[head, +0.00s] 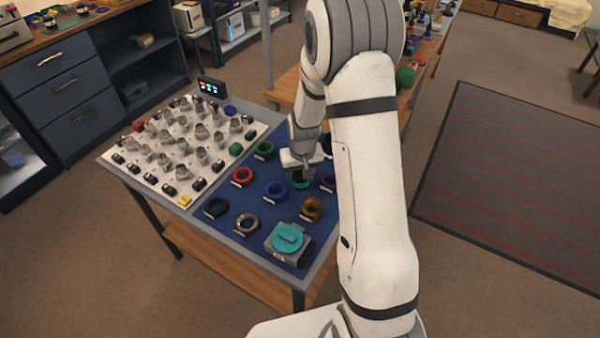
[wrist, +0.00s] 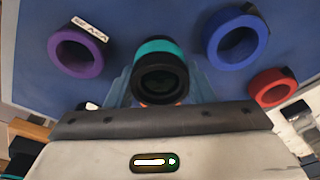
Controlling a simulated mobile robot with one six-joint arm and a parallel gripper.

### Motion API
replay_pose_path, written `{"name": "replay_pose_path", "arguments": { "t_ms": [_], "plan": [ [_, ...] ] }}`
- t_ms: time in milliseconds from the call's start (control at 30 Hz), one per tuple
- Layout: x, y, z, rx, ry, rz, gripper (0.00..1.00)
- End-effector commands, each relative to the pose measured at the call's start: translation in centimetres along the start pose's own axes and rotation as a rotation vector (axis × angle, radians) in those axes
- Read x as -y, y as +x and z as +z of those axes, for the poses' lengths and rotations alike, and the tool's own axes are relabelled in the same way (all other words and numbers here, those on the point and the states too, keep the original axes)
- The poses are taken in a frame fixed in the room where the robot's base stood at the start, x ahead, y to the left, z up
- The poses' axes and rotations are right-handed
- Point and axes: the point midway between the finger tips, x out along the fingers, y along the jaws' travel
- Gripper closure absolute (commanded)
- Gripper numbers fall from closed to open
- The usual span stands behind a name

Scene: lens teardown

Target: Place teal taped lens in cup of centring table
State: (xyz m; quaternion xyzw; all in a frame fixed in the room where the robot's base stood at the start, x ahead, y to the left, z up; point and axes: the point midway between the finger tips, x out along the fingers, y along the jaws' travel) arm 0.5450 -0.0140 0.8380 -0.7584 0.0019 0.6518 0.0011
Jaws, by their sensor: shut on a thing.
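The teal taped lens (wrist: 159,72), a black barrel with a teal band, sits between the fingers of my gripper (wrist: 160,90) in the wrist view. The gripper is shut on it. In the head view my gripper (head: 303,174) is over the blue mat, and a bit of the teal lens (head: 300,184) shows below it. I cannot tell whether the lens touches the mat. A grey block with a teal round top (head: 288,240) stands at the mat's front corner; I cannot tell whether it is the centring table. No cup is clearly visible.
Around the lens on the blue mat (head: 262,235) lie a blue ring (head: 275,191), a red ring (head: 242,177), a purple ring (wrist: 75,52), an orange-brown ring (head: 311,208) and others. A white board (head: 150,188) with several metal parts fills the table's left. My arm hides the right side.

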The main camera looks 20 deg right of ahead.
Motion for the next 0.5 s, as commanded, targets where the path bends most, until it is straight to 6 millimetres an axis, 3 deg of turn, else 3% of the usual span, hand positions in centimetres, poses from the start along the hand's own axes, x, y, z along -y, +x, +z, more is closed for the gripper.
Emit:
{"name": "replay_pose_path", "arguments": {
  "t_ms": [133,167,400,500],
  "plan": [
    [0.03,0.41,0.05,0.000,-0.001,0.000,0.82],
    [0.04,0.40,0.06,0.000,-0.001,0.000,0.51],
    [0.07,0.27,0.04,0.000,-0.001,0.000,0.31],
    [0.08,0.26,0.04,0.000,-0.001,0.000,0.30]
  ]
}}
